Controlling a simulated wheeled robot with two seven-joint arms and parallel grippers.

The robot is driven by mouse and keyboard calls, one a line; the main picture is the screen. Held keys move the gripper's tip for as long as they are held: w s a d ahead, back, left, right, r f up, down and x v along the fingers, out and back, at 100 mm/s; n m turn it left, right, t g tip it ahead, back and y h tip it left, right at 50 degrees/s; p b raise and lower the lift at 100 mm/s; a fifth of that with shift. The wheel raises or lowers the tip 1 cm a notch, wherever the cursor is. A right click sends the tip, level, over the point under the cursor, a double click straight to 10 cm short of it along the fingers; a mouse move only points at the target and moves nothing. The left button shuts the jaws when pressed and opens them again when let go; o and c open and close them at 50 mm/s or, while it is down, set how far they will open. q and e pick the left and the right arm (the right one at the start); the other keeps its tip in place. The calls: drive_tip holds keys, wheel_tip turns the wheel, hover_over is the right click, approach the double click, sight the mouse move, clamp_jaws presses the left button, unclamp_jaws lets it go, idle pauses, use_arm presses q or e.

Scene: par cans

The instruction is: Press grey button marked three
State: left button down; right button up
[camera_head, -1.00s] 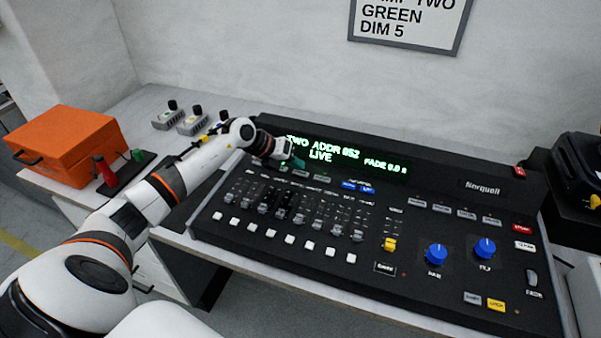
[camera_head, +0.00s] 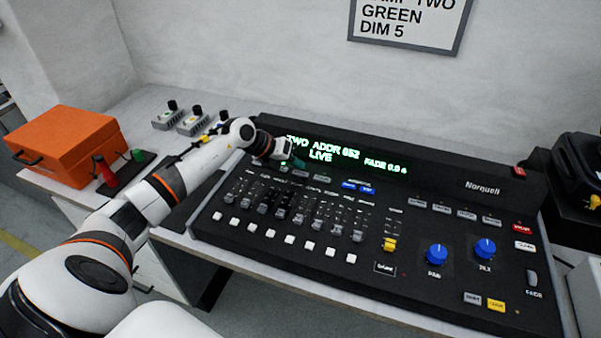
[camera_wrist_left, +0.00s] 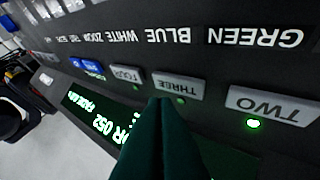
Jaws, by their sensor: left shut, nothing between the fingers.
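The grey button marked THREE (camera_wrist_left: 178,86) is on the black console, between the grey TWO (camera_wrist_left: 268,106) and FOUR (camera_wrist_left: 126,76) buttons. In the head view, the THREE button (camera_head: 301,173) is small, just below my left fingertips. My left gripper (camera_head: 297,163) is shut and empty, close over the button row under the display. In the left wrist view, its dark green fingertips (camera_wrist_left: 163,101) end right beside the THREE button's edge. I cannot tell whether they touch it. A green light (camera_wrist_left: 253,123) is lit by TWO. My right gripper is not in view.
The console display (camera_head: 345,157) reads TWO, ADDR 052, LIVE. Faders (camera_head: 285,212), white buttons (camera_head: 290,239) and blue knobs (camera_head: 437,254) cover the console. An orange box (camera_head: 62,147) and small control boxes (camera_head: 180,120) stand at the left.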

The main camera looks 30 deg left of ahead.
sight(296, 174)
use_arm(q)
drive_tip(key=shift+f, duration=0.15)
drive_tip(key=shift+f, duration=0.3)
drive_tip(key=shift+f+b, duration=0.35)
drive_tip(key=shift+b, duration=0.1)
idle(0.8)
drive_tip(key=shift+r, duration=0.1)
drive_tip(key=shift+r+p, duration=0.65)
drive_tip(key=shift+r, duration=0.05)
wheel_tip(296, 174, up, 5)
drive_tip(key=p, duration=0.4)
idle(0.5)
